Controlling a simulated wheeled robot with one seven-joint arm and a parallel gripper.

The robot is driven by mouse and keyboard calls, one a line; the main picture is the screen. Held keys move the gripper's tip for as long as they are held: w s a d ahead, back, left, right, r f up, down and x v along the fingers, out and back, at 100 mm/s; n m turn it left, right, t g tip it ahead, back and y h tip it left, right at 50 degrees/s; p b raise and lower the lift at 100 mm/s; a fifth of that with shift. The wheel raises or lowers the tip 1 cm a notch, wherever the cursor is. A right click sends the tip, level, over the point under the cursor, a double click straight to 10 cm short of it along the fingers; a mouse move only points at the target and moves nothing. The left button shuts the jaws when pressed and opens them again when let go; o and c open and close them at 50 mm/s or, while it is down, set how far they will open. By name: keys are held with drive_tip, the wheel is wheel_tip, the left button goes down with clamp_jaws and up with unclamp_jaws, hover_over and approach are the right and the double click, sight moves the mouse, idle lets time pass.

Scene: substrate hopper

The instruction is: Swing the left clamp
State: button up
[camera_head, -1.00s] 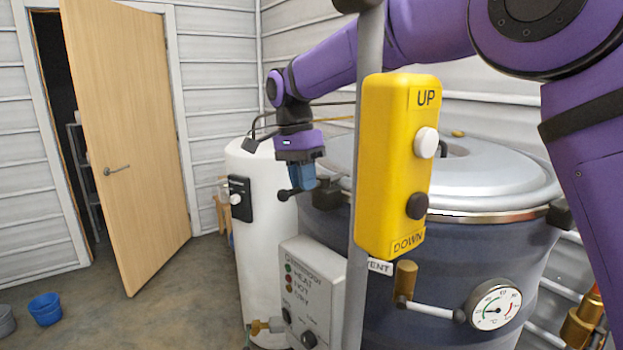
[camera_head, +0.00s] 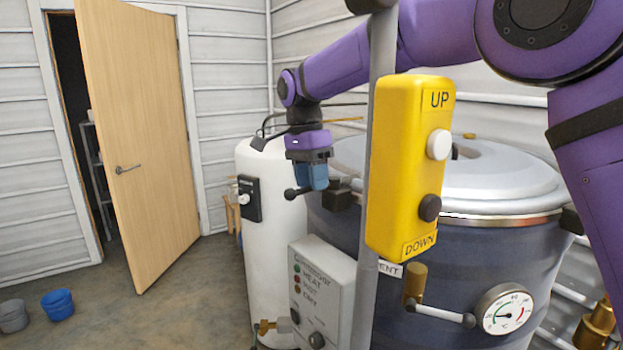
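The left clamp (camera_head: 340,193) is a dark block on the left rim of the big dark-blue vessel (camera_head: 460,270). A dark lever with a black ball end (camera_head: 290,193) shows to the left of the clamp, at the lower edge of my gripper. My gripper (camera_head: 313,186), purple above and blue below, points down at this lever, between the ball and the clamp block. It overlaps the lever in the picture. I cannot tell whether its fingers touch or grip the lever, as the fingertips are small and partly hidden.
A yellow UP/DOWN button box (camera_head: 410,165) on a grey post (camera_head: 376,130) stands in front of the vessel. A white tank (camera_head: 270,220) and grey control box (camera_head: 322,290) are at its left.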

wheel_tip(320, 180, up, 7)
drive_tip(key=w+a, duration=0.1)
drive_tip(key=shift+r, duration=0.15)
idle(0.4)
